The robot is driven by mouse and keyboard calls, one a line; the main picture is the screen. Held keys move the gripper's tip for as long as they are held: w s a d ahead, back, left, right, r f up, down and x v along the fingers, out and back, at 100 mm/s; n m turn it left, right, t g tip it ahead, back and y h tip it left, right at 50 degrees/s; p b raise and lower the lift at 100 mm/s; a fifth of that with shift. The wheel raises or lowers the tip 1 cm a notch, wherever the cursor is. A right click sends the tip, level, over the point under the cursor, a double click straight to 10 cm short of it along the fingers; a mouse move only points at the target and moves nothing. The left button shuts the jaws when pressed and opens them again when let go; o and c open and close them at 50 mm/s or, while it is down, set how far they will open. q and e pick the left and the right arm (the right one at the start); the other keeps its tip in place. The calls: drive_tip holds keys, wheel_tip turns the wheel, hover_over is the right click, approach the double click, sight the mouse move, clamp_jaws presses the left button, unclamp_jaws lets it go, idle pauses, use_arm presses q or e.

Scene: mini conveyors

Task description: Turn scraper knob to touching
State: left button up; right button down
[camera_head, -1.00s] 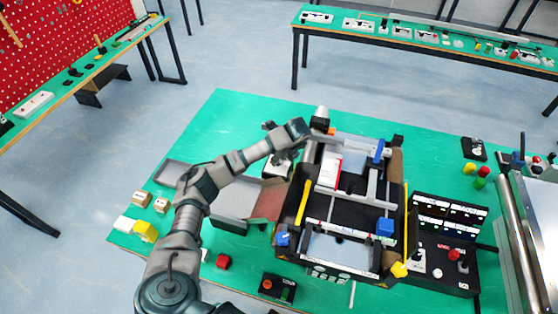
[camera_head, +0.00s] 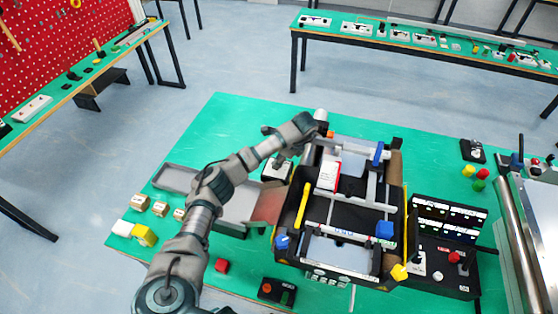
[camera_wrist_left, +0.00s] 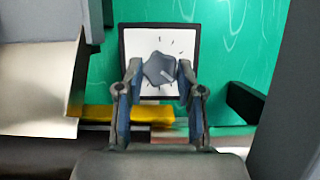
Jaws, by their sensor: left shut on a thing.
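The scraper knob (camera_wrist_left: 159,69) is a dark grey, faceted knob on a white dial plate (camera_wrist_left: 137,42) with black tick marks and a dark frame. My left gripper (camera_wrist_left: 160,76) has its two fingers on either side of the knob and is shut on it. In the head view my left gripper (camera_head: 280,158) points down at the small dial box (camera_head: 271,172), left of the conveyor machine (camera_head: 352,205). It hides most of the knob there. I cannot tell whether the scraper touches anything. My right gripper is not in view.
A grey chute (camera_head: 237,203) lies left of the machine. Small wooden boxes (camera_head: 160,209) and a yellow-and-white block (camera_head: 145,235) sit at the table's left. A control panel (camera_head: 447,250) stands right of the machine. Bare green table lies behind the dial box.

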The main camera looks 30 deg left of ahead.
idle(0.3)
use_arm(q)
drive_tip(key=o, duration=1)
drive_tip(key=shift+f, duration=0.1)
drive_tip(key=shift+c, duration=0.2)
drive_tip(key=shift+o, duration=1)
drive_tip(key=shift+w, duration=0.15)
